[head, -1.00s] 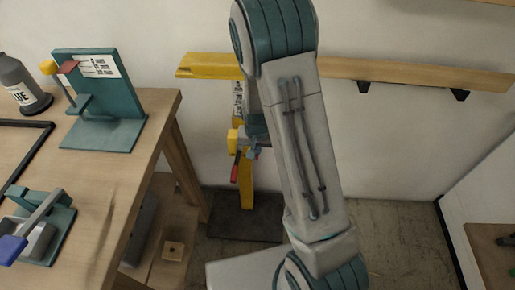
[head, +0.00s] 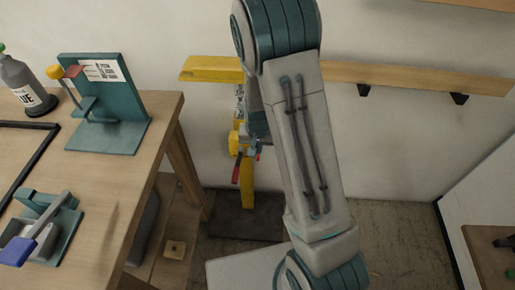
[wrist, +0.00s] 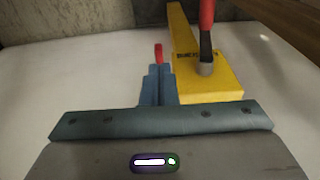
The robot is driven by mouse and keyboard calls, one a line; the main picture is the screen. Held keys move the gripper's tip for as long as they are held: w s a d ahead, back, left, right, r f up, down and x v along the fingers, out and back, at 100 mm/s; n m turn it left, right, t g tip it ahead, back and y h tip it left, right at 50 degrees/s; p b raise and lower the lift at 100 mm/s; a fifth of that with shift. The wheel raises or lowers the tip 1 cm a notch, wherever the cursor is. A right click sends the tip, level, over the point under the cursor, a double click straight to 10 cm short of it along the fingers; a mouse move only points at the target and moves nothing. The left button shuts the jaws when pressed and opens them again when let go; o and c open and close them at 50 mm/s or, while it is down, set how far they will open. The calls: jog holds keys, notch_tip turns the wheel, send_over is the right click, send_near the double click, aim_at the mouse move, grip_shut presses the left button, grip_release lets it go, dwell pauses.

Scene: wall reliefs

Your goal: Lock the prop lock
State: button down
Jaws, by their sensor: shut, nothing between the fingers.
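The prop is a yellow upright post (head: 248,193) under a yellow beam (head: 212,68), with a yellow lock block (head: 236,143) at mid-height. A lever with a red grip (head: 236,171) hangs from the block. In the wrist view the yellow block (wrist: 212,88) is right of my fingers, and the red-gripped lever (wrist: 206,38) stands out from it on a grey pivot. My gripper (wrist: 158,82) is shut and empty beside the block; I cannot tell if it touches. A small red piece (wrist: 158,52) shows just beyond the fingertips. My arm hides part of the prop in the head view.
A wooden bench (head: 100,190) stands at left with a teal bracket stand (head: 118,100), a blue-handled clamp (head: 35,235) and a grey bottle (head: 27,88). A wooden wall rail (head: 430,82) runs right. Floor at right is open, up to a white-sided unit (head: 480,195).

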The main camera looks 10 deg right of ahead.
notch_tip(320, 180, up, 12)
jog(key=s+p, duration=0.2)
jog(key=shift+s+a, duration=0.25)
jog(key=shift+a, duration=0.15)
jog(key=shift+r, duration=0.2)
